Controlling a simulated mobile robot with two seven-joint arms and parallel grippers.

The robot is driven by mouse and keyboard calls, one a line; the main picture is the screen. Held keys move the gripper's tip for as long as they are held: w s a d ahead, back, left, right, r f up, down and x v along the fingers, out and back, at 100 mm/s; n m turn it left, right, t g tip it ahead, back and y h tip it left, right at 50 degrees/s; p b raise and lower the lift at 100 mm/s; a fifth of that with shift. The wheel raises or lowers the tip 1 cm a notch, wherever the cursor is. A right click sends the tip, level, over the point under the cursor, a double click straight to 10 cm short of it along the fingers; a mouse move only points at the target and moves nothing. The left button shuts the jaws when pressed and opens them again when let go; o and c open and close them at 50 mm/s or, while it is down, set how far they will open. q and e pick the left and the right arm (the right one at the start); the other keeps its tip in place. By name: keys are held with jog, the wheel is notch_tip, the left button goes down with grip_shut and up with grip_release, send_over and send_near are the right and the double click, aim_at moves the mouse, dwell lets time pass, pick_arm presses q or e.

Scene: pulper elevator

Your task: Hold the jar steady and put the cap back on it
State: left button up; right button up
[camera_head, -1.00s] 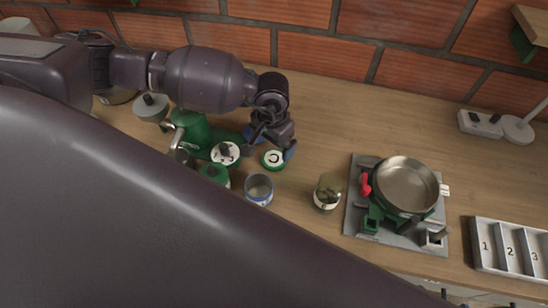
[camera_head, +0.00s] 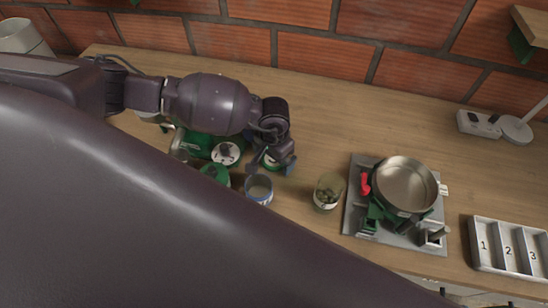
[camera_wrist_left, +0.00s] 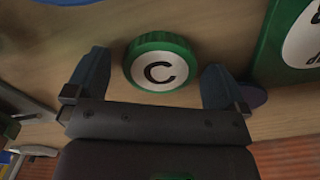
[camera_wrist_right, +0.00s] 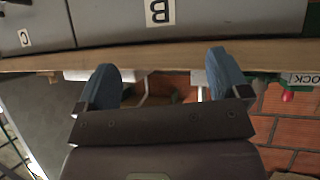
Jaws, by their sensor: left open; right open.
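A round green cap with a white face and a black letter C (camera_head: 270,162) lies on the wooden counter, partly covered by my left gripper (camera_head: 272,166) in the head view. In the left wrist view the cap (camera_wrist_left: 160,62) sits between the open blue fingers of my left gripper (camera_wrist_left: 156,66), with a gap to each. A clear glass jar (camera_head: 327,190) with dark contents stands open to the right. A blue-and-white open container (camera_head: 258,189) stands nearer, just below the gripper. My right gripper (camera_wrist_right: 161,66) is open and empty in its wrist view.
Green equipment with a white round face (camera_head: 226,153) stands close left of the cap. A steel pan (camera_head: 406,185) sits on a grey-based green stand right of the jar. A numbered tray (camera_head: 510,247) is at the far right.

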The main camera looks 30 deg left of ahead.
pick_arm(q)
jog(key=c, duration=0.9)
jog(key=shift+c, duration=0.2)
notch_tip(320, 180, up, 20)
dwell(0.5)
